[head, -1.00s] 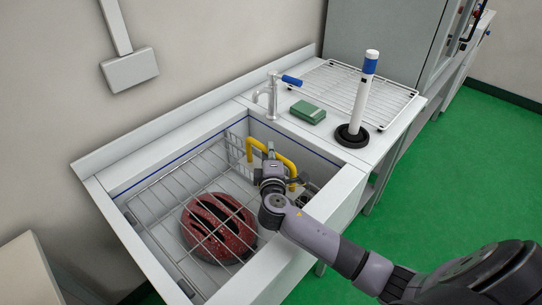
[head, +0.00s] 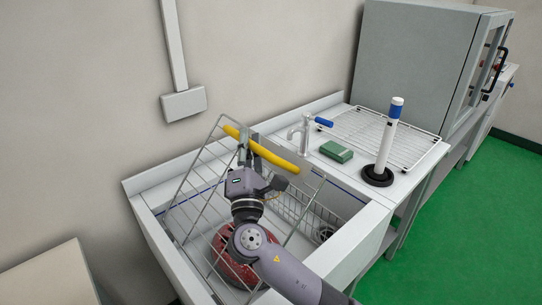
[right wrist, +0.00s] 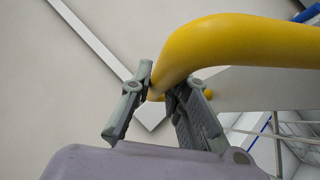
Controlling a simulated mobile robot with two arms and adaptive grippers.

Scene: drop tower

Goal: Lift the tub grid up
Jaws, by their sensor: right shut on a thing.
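The tub grid (head: 202,172) is a wire grid with a yellow handle (head: 277,159) along its raised edge. It stands tilted up in the white tub (head: 358,240), its handle edge above the rim and its other edge low at the front. My right gripper (head: 248,143) is shut on the yellow handle. The right wrist view shows the handle (right wrist: 245,42) between the fingers (right wrist: 163,84). My wrist and arm hide part of the grid. My left gripper is not in view.
A red slotted object (head: 232,262) lies in the tub under the grid, partly hidden by my arm. A tap (head: 304,133), green block (head: 336,151), white post with a blue band (head: 389,138) and wire rack (head: 358,130) are on the counter. A wall box (head: 184,104) hangs behind.

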